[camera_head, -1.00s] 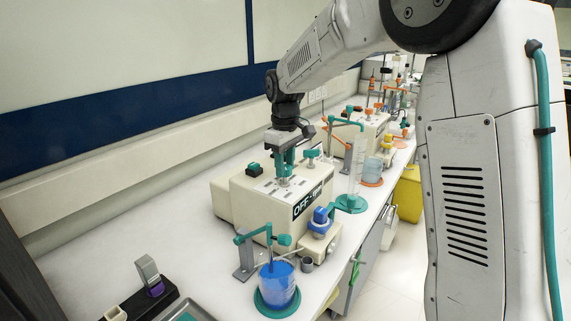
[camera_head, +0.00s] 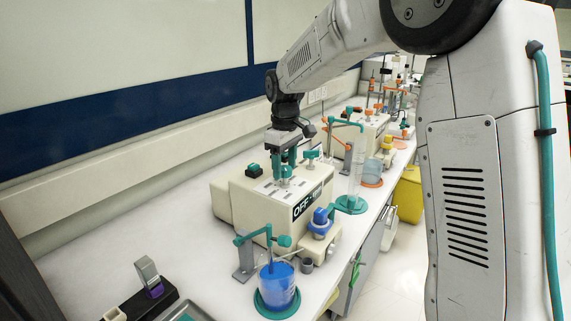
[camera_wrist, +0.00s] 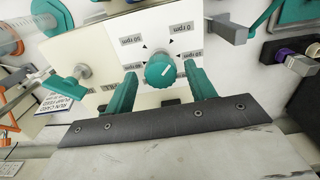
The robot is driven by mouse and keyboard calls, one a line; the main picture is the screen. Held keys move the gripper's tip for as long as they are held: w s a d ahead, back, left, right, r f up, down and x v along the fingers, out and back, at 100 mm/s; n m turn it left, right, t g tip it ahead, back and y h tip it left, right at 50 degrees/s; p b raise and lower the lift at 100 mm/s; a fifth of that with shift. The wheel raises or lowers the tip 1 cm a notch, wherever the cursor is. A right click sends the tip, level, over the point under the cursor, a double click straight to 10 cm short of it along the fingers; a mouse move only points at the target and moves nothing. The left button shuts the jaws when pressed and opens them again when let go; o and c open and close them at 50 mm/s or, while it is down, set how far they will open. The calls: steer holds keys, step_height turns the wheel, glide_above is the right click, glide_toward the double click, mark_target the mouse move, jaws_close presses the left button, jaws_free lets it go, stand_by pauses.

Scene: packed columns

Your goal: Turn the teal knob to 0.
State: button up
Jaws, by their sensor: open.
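The teal knob (camera_wrist: 160,71) sits on the pale top panel of a cream box (camera_head: 262,208), with a short white pointer line. In the wrist view the pointer slants toward the upper right. Printed labels ring the knob; the 0 rpm label (camera_wrist: 181,28) is at the upper right and a 60 rpm label (camera_wrist: 131,41) at the upper left. Other labels are partly hidden by the fingers. My gripper (camera_head: 284,180) is open over the box top. In the wrist view its teal fingers stand on either side of the knob, with gaps showing.
A blue beaker (camera_head: 277,287) on a teal base and a blue knob (camera_head: 320,216) stand in front of the box. A teal-based clear cylinder (camera_head: 355,172) is to the right. A dark switch block (camera_head: 150,290) is at the lower left. Bare bench lies left of the box.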

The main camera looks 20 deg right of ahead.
mark_target(285, 167)
step_height(285, 167, up, 8)
steer(key=shift+f, duration=0.15)
stand_by(0.6)
